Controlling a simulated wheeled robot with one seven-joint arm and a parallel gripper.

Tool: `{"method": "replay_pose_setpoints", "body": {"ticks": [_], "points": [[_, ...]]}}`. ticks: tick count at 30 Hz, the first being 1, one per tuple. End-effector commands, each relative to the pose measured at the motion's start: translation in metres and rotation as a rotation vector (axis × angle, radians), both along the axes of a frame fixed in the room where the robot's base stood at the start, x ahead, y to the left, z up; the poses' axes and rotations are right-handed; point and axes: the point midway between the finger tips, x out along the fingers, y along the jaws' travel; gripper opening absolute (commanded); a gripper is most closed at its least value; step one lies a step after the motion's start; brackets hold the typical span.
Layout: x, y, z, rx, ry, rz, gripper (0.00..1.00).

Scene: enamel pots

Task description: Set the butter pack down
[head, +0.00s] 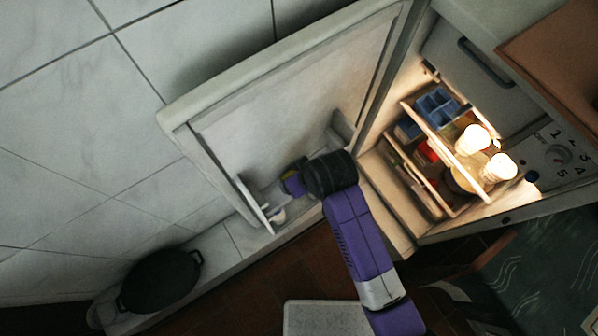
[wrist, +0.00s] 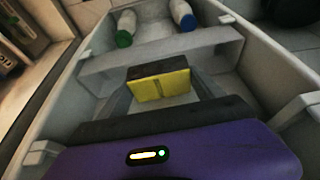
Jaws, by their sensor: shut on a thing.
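The butter pack (wrist: 160,88) shows in the wrist view as a yellow block with a dark top. It sits between the two fingers of my gripper (head: 291,183), which is shut on it. The gripper reaches into the shelf of the open fridge door (head: 290,85). In the wrist view the pack is over the pale door bin (wrist: 225,82), between its side walls. I cannot tell whether its underside touches the bin floor. In the head view my gripper and wrist mostly hide the pack.
A bottle with a green cap (wrist: 125,30) and one with a blue cap (wrist: 183,15) stand beyond a crossbar in the door. The lit fridge interior (head: 430,160) holds shelves with a blue tray (head: 437,105). A dark pan (head: 160,281) is at the lower left.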

Motion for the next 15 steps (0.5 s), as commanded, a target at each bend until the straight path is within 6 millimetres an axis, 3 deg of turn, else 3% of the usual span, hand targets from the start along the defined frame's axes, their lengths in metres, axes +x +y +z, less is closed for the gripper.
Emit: {"method": "replay_pose_setpoints", "body": {"ticks": [12,15], "points": [[0.0,0.0,-0.039,0.0,0.001,0.001,0.2],[0.0,0.0,-0.039,0.0,-0.001,0.001,0.2]]}}
